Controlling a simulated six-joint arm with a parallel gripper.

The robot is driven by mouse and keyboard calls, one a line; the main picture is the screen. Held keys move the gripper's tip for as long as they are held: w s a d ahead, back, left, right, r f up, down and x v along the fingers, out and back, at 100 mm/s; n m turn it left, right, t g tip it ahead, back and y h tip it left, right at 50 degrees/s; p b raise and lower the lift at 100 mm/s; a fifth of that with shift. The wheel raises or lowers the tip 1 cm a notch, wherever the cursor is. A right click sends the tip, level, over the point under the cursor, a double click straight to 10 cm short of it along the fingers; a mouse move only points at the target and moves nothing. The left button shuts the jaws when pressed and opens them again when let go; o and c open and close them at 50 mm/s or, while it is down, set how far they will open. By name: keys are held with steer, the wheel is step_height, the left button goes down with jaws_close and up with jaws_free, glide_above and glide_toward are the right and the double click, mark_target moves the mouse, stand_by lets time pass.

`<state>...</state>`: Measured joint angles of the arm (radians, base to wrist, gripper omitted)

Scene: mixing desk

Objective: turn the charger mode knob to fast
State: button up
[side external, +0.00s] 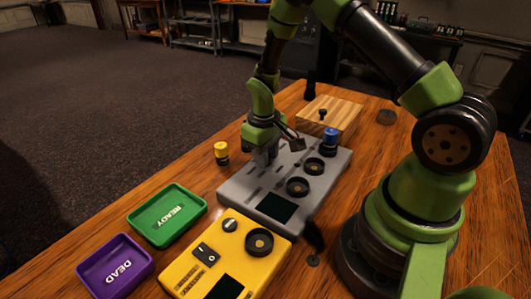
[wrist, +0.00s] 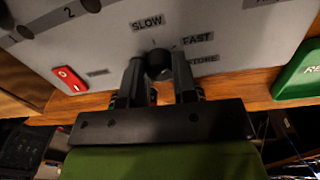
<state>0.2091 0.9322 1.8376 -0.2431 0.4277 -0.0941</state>
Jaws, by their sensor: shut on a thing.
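The grey charger panel (side external: 236,196) lies on the wooden desk, with round dark holders and a dark screen on top. My gripper (side external: 267,160) reaches down onto its far left part. In the wrist view my gripper (wrist: 159,80) has its two fingers on either side of the small black mode knob (wrist: 158,64), shut on it. The labels SLOW (wrist: 147,22) and FAST (wrist: 198,38) are printed around the knob, and a third label is partly hidden by a finger. Which label the knob points to cannot be told. The knob is hidden in the side view.
A green READY tray (side external: 143,229) and a purple DEAD tray (side external: 84,276) lie at the left. A yellow device (side external: 180,270) stands in front. A yellow-topped cell (side external: 221,150) is left of the panel; a blue one (side external: 330,136) is at its far right. A wooden block (side external: 345,113) is behind.

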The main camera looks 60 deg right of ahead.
stand_by(0.3)
steer(key=o, duration=0.9)
steer(key=shift+r, duration=0.15)
steer(key=r, duration=0.9)
steer(key=shift+a+r, duration=0.25)
steer(key=shift+r, duration=0.15)
